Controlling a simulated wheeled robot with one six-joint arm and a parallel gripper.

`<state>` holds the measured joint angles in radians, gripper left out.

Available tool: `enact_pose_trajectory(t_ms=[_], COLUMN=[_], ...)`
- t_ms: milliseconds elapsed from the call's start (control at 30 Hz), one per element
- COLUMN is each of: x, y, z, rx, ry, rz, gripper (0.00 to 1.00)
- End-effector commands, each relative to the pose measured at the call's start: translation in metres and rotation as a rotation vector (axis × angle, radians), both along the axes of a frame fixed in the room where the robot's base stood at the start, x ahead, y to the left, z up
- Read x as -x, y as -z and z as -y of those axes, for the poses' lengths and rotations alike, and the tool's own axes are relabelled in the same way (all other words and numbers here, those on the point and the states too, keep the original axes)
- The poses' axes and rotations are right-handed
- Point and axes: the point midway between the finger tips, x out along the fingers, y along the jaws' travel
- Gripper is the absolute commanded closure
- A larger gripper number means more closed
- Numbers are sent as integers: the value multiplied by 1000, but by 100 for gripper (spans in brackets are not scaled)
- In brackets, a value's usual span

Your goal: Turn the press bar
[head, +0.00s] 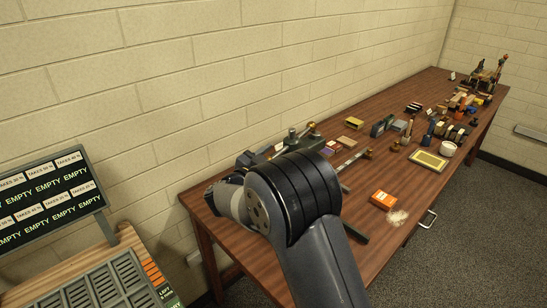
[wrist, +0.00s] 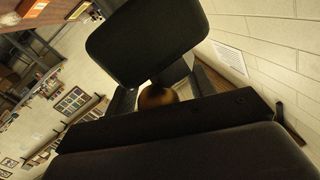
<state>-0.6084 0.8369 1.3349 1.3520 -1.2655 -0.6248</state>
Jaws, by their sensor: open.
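A metal bar (head: 352,160) with a brass-coloured knob at its far end sticks out past my arm over the table in the head view. Its near end is hidden behind my arm, and I cannot tell what it is mounted on. In the wrist view, a round brass-brown knob (wrist: 157,97) shows between the two dark fingers of my gripper (wrist: 163,92). The fingers are apart, not visibly closed on the knob; whether they touch it I cannot tell. In the head view my gripper is mostly hidden behind my arm, at the table's left end.
The wooden table (head: 395,215) runs along the brick wall. A framed yellow tray (head: 428,161), a white bowl (head: 447,149) and several small tools stand further back. A slanted board (head: 45,195) stands left.

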Motion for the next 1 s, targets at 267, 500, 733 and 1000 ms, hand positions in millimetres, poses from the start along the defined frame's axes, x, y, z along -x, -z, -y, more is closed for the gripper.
enact_pose_trajectory(t_ms=[267, 500, 733, 1000], x=[21, 62, 86, 90], y=[3, 3, 1, 0], z=[-15, -43, -58, -60], rx=[0, -1, 0, 1], ry=[-3, -4, -2, 0], rz=[0, 0, 1, -1], gripper=[48, 48, 48, 48])
